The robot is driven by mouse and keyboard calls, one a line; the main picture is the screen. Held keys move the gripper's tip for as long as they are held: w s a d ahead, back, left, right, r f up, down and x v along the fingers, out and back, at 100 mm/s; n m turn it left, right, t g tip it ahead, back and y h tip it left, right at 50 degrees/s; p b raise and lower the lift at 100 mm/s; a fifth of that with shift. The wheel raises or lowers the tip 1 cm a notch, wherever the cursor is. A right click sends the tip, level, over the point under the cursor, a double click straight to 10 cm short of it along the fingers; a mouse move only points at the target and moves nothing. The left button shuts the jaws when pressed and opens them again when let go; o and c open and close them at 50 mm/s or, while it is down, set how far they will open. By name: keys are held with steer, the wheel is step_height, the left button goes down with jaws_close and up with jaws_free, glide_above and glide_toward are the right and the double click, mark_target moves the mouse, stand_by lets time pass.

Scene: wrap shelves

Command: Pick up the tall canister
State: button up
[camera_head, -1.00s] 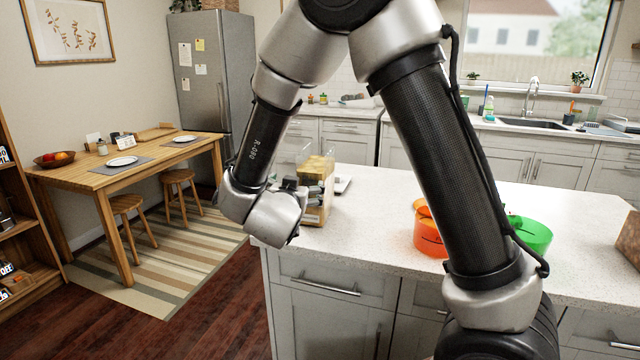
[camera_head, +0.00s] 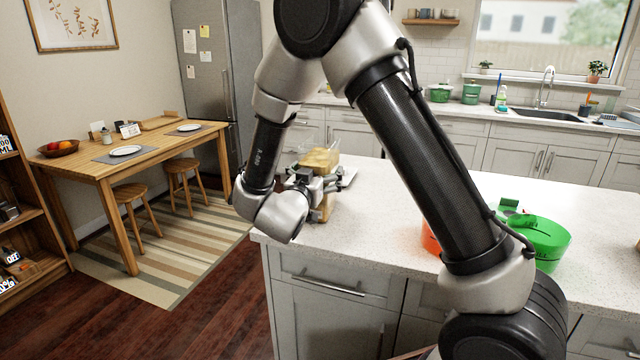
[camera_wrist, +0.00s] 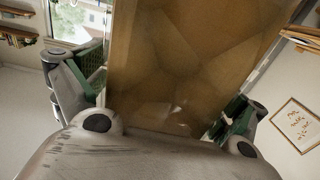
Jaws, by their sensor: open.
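A tall canister (camera_head: 322,158) stands upright near the left end of the white island counter. In the wrist view a large tan surface (camera_wrist: 190,60), seemingly the canister, fills the space between the fingers. My gripper (camera_head: 322,184) is open at the canister's side, with its fingers reaching along both sides of it. In the wrist view the fingers of my gripper (camera_wrist: 160,100) stand left and right of the tan surface. I cannot tell whether they touch it.
An orange container (camera_head: 429,238) and a green container (camera_head: 540,238) stand farther right, partly behind my arm. A dining table (camera_head: 75,168) and stools are left.

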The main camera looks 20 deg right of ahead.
steer(key=c, duration=1.7)
steer(key=shift+o, duration=0.2)
